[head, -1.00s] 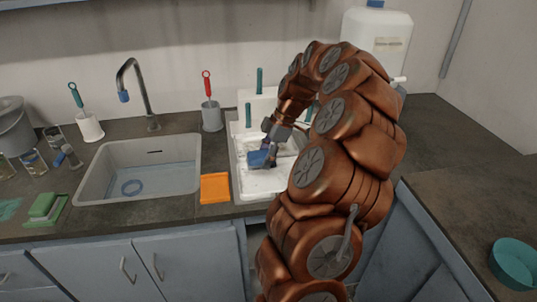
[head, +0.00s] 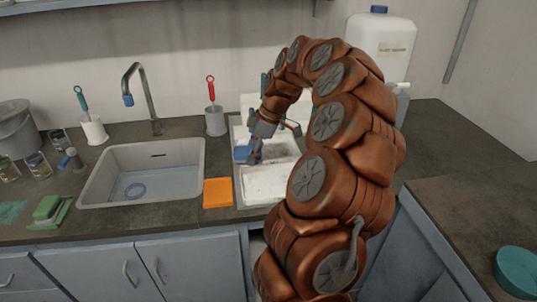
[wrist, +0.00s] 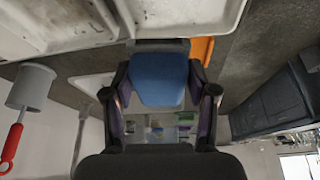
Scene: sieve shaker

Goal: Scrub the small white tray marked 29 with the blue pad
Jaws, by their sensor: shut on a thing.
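My gripper (head: 251,154) is shut on the blue pad (wrist: 158,79), which sits between both fingers in the wrist view. In the head view the pad (head: 241,153) is at the left edge of the white tray area right of the sink. A white tray surface with dark smudges (head: 265,186) lies just in front of my gripper. In the wrist view, smudged white tray surfaces show at the upper left (wrist: 45,28) and top middle (wrist: 185,20). No number 29 is readable. Whether the pad touches a tray is unclear, and my arm hides the right side.
An orange block (head: 217,193) sits between sink and trays. A red-handled brush (head: 211,90) stands in a grey holder (head: 215,121) behind. A large white jug (head: 379,42) stands at the back right.

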